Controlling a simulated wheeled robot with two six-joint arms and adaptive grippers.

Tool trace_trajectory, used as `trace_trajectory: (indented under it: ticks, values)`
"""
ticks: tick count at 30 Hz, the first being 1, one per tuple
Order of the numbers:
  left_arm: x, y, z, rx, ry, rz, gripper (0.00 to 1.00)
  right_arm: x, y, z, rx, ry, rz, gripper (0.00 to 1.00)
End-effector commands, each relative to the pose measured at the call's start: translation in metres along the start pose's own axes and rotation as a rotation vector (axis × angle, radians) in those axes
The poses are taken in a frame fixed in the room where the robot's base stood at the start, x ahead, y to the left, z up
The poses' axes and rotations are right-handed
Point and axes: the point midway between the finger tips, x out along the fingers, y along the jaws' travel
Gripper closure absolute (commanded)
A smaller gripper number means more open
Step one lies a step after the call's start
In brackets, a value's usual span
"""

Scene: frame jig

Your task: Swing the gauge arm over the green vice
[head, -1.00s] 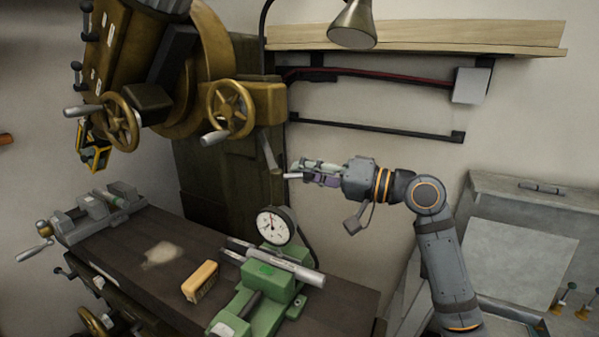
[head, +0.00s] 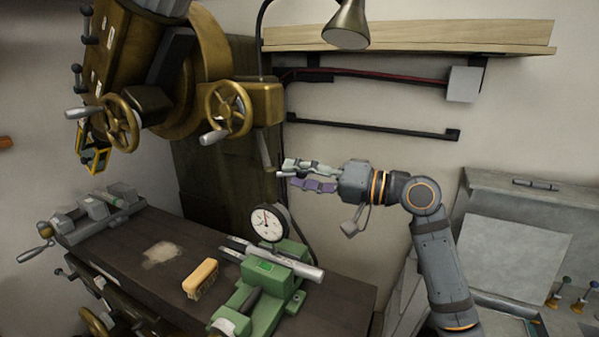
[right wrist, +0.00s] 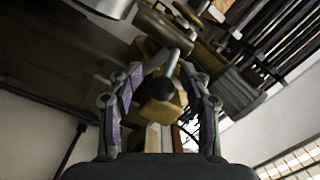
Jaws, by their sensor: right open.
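The white dial gauge (head: 268,222) stands upright at the back edge of the green vice (head: 262,290), its face toward me. A short grey rod (head: 264,150) hangs from the brown machine head just left of my right gripper. My right gripper (head: 286,173) is open, its fingers pointing left, above and behind the gauge. In the right wrist view, a rod with a dark round end (right wrist: 160,88) shows between the open fingers; I cannot tell whether they touch it. Which part is the gauge arm is not clear. My left gripper is not in view.
The brown machine head with handwheels (head: 228,108) overhangs the dark table (head: 130,238). A yellow-tan block (head: 200,278) lies left of the green vice. A grey vice (head: 98,212) sits at the table's left end. A lamp (head: 346,25) and wooden shelf (head: 420,37) are above.

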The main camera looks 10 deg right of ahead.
Motion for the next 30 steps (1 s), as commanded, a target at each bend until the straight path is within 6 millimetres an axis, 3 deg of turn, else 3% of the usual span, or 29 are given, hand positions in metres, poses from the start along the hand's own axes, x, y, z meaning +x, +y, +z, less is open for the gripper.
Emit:
trace_trajectory:
  ticks: [8, 21, 30]
  values:
    - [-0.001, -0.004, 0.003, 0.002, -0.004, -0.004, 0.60, -0.006, -0.001, -0.002, -0.004, 0.006, 0.003, 0.53]
    - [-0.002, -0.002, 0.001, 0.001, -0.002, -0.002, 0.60, -0.064, -0.002, 0.002, -0.008, 0.001, 0.005, 0.53]
    - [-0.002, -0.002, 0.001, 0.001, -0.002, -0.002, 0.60, -0.078, -0.005, 0.003, -0.004, 0.004, 0.001, 0.53]
